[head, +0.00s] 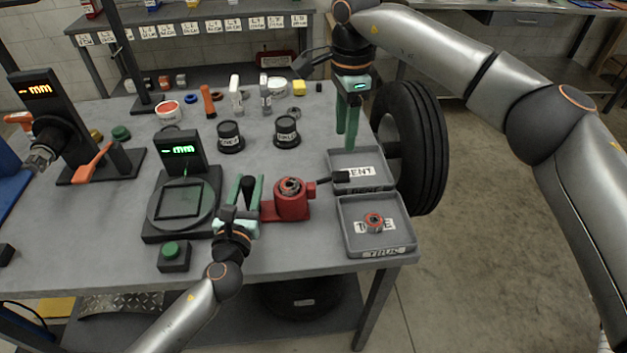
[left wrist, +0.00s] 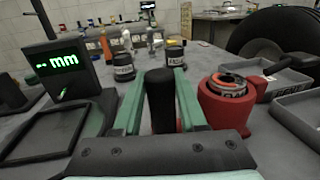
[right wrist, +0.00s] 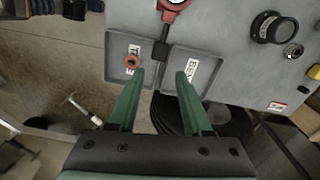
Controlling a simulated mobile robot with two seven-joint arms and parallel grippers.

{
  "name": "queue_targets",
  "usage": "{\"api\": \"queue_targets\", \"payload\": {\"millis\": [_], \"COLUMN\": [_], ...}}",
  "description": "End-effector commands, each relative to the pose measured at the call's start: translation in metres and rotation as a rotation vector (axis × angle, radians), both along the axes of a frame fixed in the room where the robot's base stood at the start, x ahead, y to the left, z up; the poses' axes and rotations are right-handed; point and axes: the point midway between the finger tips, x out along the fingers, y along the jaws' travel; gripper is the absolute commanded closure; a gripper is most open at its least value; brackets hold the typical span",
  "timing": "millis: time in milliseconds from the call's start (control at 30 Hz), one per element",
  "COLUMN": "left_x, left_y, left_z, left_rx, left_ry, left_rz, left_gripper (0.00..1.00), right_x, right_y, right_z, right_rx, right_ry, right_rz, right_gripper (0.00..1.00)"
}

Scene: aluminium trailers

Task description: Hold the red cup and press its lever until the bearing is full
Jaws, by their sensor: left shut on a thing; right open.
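The red cup (head: 291,207) stands on the table with a bearing (head: 291,185) seated in its top; the bearing's fill cannot be made out. A lever with a black grip (head: 341,178) sticks out from the cup's right side, over the trays. My left gripper (head: 246,190) is shut on the cup's upright black handle (left wrist: 160,100), left of the cup. My right gripper (head: 347,132) is open and empty, pointing down above the back tray. In the right wrist view the lever (right wrist: 160,48) lies ahead, beyond the fingertips.
The back tray (head: 341,157) is empty, and the front tray (head: 390,238) holds a bearing with red (head: 374,222). A gauge with a green display (head: 180,149) stands left of my left gripper. Two black pots (head: 287,132) stand behind the cup. A tyre (head: 425,150) is beside the table.

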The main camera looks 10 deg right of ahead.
Motion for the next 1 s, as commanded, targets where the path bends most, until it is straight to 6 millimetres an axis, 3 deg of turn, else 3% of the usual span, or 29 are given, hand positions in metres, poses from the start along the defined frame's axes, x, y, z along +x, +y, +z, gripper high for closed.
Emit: {"api": "queue_targets", "payload": {"millis": [33, 433, 1000], "left_x": [-0.0002, -0.0002, -0.0002], "left_y": [0.0, 0.0, 0.0], "left_z": [-0.0007, -0.0007, -0.0008], "left_rx": [0.001, 0.001, 0.0], "left_ry": [0.001, 0.001, 0.002], "left_rz": [0.0, 0.0, 0.0], "left_gripper": [1.0, 1.0, 1.0], "right_x": [0.0, 0.0, 0.0], "right_y": [0.0, 0.0, 0.0], "right_z": [0.0, -0.0001, -0.0001], "right_rx": [0.0, 0.0, 0.0], "right_ry": [0.0, 0.0, 0.0], "right_rz": [0.0, 0.0, 0.0], "right_gripper": [0.57, 1.0, 1.0]}}
